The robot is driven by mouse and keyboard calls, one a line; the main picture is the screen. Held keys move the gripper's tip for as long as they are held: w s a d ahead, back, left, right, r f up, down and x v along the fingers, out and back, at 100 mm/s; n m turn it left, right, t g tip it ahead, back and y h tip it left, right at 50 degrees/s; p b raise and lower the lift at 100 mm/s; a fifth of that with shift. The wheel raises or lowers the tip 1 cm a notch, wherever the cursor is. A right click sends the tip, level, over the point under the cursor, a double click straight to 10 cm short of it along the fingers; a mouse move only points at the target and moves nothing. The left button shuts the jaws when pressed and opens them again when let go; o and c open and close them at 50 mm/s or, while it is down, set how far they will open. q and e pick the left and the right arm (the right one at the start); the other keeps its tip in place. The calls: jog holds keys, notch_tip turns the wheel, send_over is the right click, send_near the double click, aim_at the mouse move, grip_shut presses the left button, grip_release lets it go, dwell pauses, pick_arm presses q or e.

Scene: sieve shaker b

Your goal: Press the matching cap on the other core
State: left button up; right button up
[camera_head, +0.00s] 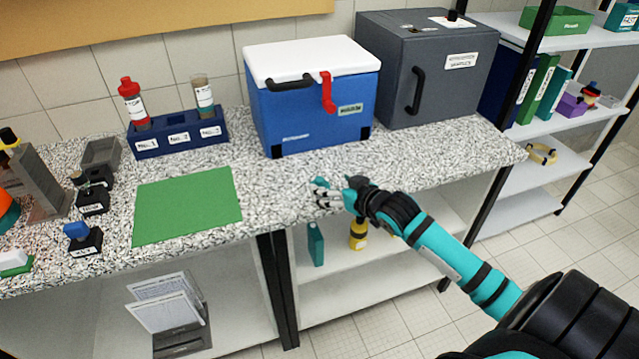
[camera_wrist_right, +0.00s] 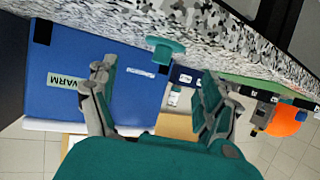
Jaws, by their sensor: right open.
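A dark blue rack (camera_head: 180,137) with white labels stands at the back of the counter. Its left core (camera_head: 133,105) wears a red cap (camera_head: 126,85). Its right core (camera_head: 204,97) has a tan-brown top and a white label, with no red cap seen on it. My right gripper (camera_head: 325,190) is over the counter's front part, fingers apart. In the right wrist view, a teal mushroom-shaped piece (camera_wrist_right: 166,48), possibly a cap, shows beyond and between the open fingers (camera_wrist_right: 157,75). I cannot tell whether it touches them. My left gripper is out of view.
A blue cooler (camera_head: 312,112) with white lid and a grey box (camera_head: 430,75) stand behind my right gripper. A green mat (camera_head: 188,204) lies left of it. Small black blocks, one with a blue top (camera_head: 77,231), stand further left. Shelving is at right.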

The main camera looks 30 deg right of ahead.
aim_at(321, 181)
jog(key=shift+p+x, duration=0.5)
jog(key=shift+x, duration=2.25)
jog(key=shift+a+r, duration=0.1)
jog(key=c, duration=1.2)
